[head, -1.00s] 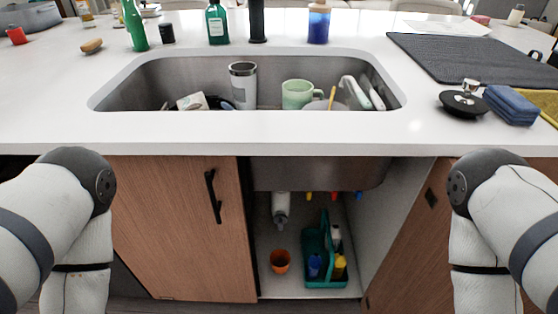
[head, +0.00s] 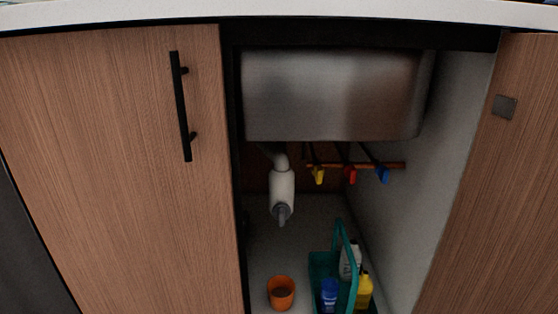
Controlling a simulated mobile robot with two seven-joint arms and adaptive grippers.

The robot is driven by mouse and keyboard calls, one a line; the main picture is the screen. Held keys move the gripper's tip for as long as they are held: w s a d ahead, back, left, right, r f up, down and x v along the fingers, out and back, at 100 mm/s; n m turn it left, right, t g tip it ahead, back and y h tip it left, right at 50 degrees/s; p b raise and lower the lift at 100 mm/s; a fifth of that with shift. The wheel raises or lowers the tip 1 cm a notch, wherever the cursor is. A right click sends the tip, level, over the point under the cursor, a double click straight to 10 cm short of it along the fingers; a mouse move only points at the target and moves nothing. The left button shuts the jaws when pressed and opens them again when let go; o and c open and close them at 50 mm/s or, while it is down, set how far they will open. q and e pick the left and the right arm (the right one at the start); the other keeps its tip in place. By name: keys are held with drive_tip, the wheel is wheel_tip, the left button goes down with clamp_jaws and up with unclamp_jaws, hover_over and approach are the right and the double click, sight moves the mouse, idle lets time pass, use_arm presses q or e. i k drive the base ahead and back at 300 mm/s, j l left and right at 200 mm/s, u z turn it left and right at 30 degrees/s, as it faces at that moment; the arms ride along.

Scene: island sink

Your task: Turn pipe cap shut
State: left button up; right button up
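A white drain pipe (head: 282,188) hangs below the steel sink basin in the open cabinet in the head view. A grey pipe cap (head: 282,213) is at its lower end, with a small tab pointing down. Whether the cap is tight or loose cannot be told. An orange cup (head: 281,292) stands on the cabinet floor below the cap. Neither of my grippers is in view.
A teal caddy (head: 323,264) with several bottles stands right of the cup. Yellow, red (head: 350,174) and blue valve handles sit on a pipe right of the drain. The left door (head: 110,160) is closed; the right door (head: 500,190) is swung open. The basin (head: 330,95) overhangs the space.

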sight(281, 212)
drive_tip(key=k, duration=1)
